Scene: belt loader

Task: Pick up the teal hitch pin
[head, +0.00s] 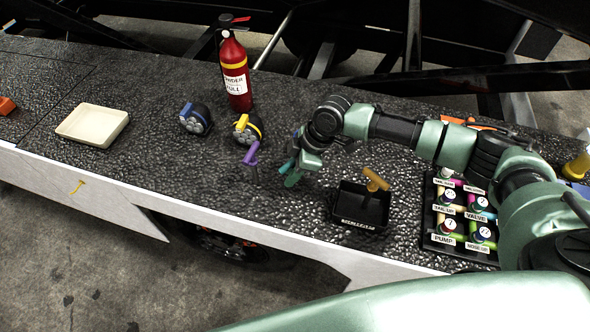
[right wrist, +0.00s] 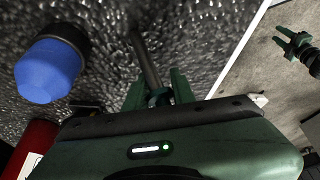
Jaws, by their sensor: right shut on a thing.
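My right gripper (head: 293,174) is low over the dark textured deck, left of the black tray. It is shut on the teal hitch pin (head: 285,168), which shows as a small teal piece at the fingers. In the right wrist view the green fingers (right wrist: 157,94) close around the pin, and a grey shaft (right wrist: 147,62) extends beyond them. The fingers hide part of the pin, and I cannot tell whether it touches the deck. My left gripper (right wrist: 294,43) shows small over the floor in the right wrist view, fingers apart and empty.
A purple pin (head: 251,154) stands left of my gripper. A black tray (head: 345,208) holds a yellow-brown pin (head: 376,180). A red extinguisher (head: 235,72), strapped black items (head: 196,118) and a cream tray (head: 92,124) stand left. A labelled valve rack (head: 440,246) is right.

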